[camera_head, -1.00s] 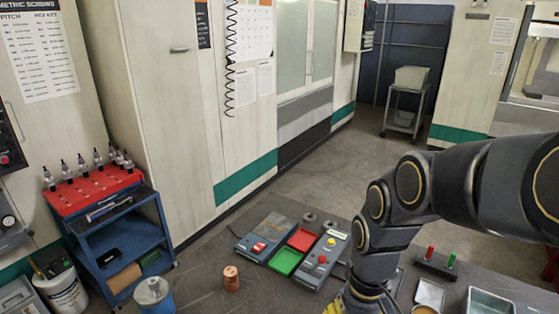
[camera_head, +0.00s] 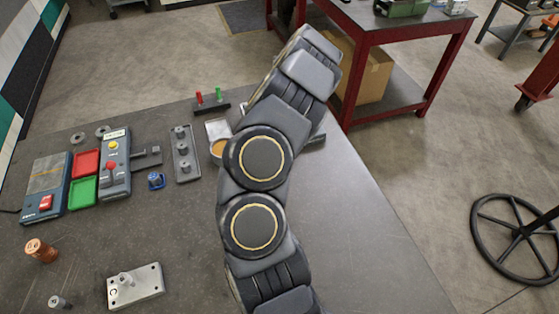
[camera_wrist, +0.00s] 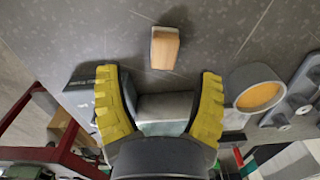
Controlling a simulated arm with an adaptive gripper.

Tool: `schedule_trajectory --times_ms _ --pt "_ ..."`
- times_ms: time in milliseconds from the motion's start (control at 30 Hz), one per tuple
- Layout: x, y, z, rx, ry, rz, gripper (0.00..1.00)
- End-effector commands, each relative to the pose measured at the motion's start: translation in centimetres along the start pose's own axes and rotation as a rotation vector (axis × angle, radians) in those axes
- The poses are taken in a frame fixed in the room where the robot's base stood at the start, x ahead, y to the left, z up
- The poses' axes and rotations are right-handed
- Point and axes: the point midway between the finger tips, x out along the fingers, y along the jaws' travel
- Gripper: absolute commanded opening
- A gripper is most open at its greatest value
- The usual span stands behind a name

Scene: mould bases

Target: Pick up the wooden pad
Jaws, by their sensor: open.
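In the wrist view, a small block with a wood-coloured face (camera_wrist: 165,47), which looks like the wooden pad, lies on the dark grey table beyond my fingertips. My gripper (camera_wrist: 160,95) has two yellow ribbed fingers spread wide apart. I cannot make out the block or my gripper in the head view, where my arm covers part of the table.
A round grey cup with an orange inside (camera_wrist: 258,95) stands right of my right finger. A grey box (camera_wrist: 85,88) is by the left finger. In the head view, a control box (camera_head: 115,165), red tray (camera_head: 86,162) and green tray (camera_head: 82,192) stand left.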

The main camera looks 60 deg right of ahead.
Motion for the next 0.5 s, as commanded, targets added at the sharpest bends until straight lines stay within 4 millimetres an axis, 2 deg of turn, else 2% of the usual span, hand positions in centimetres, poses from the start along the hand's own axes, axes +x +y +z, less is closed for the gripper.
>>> schedule_trajectory --times_ms 167,500 --pt "1.4 -0.2 -0.1 -0.002 -0.001 0.0 0.67" --pt "5.7 -0.5 -0.1 -0.004 -0.006 0.0 0.67"
